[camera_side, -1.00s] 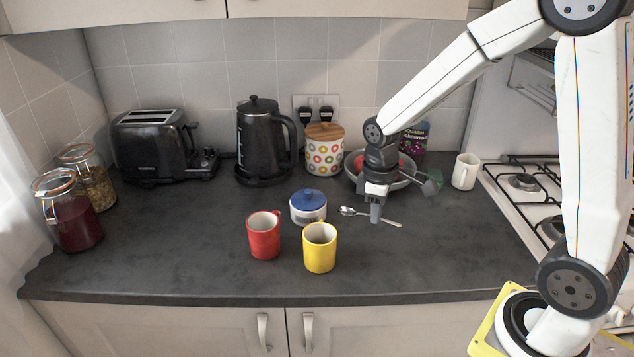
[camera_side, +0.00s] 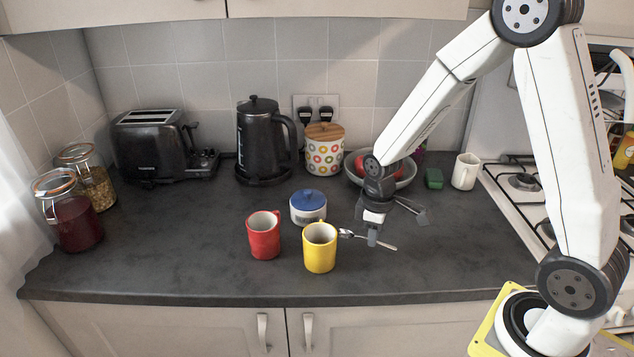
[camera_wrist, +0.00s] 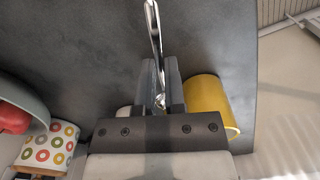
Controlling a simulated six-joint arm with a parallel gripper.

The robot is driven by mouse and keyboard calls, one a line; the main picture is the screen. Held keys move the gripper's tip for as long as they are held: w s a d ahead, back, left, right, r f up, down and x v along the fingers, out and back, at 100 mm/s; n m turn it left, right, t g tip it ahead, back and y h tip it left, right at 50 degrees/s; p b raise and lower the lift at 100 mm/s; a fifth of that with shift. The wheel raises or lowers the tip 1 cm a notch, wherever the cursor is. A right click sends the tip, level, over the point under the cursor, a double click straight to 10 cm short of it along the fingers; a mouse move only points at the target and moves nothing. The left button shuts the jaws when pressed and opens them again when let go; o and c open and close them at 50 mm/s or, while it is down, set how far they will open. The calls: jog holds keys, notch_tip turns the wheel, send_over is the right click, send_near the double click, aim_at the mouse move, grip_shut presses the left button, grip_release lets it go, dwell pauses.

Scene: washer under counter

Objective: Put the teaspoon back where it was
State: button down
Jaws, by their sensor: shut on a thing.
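The silver teaspoon (camera_side: 386,246) is held between the fingers of my gripper (camera_side: 373,239), just right of the yellow mug (camera_side: 320,250) in the side view. Its bowl end points left, close by the mug's rim, and its handle points right. The side view does not clearly show how high it is above the counter. In the wrist view, the teaspoon (camera_wrist: 153,28) runs up from between the two fingers of my gripper (camera_wrist: 160,80), and the yellow mug (camera_wrist: 207,98) is right beside the right finger.
A red mug (camera_side: 263,238) and a blue-lidded pot (camera_side: 308,208) stand left of my gripper. Behind are a bowl (camera_side: 404,182), a dotted canister (camera_side: 324,157), a kettle (camera_side: 262,145) and a white mug (camera_side: 465,172). The counter (camera_side: 450,255) is clear to the right.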

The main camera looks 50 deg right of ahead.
aim_at(370, 256)
jog(key=shift+f, duration=0.2)
jog(key=shift+f, duration=1.7)
jog(key=shift+f, duration=0.15)
jog(key=c, duration=0.7)
grip_release()
jog(key=shift+r, duration=0.2)
jog(key=shift+r, duration=6)
